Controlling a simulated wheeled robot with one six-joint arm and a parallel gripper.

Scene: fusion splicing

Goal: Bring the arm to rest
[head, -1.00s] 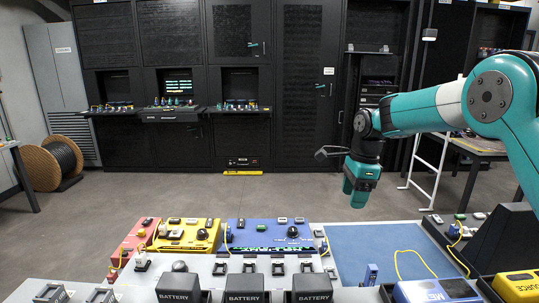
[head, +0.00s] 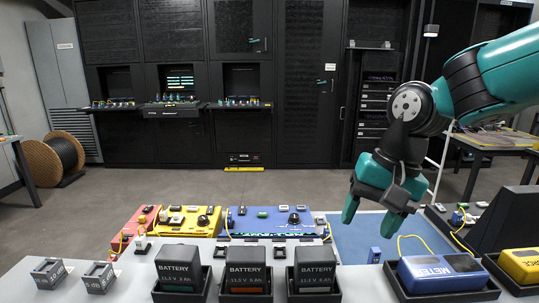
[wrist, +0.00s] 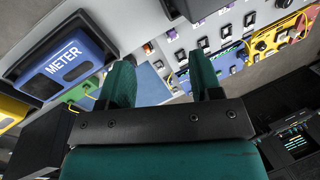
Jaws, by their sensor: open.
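My gripper (head: 372,212) hangs at the end of my teal arm in the right half of the head view, its fingers pointing down and apart. It is open with nothing between the fingers. It is in the air above the workbench, with the blue mat (head: 385,240) behind and below it. In the wrist view my gripper's two teal fingers (wrist: 163,85) stand apart, and the bench shows beyond them.
Below and around are a blue METER box (head: 440,272), a yellow SOURCE box (head: 522,265), several black BATTERY blocks (head: 248,268), and red, yellow (head: 185,220) and blue (head: 270,220) panels. Dark racks (head: 235,90) line the back wall. The floor between is clear.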

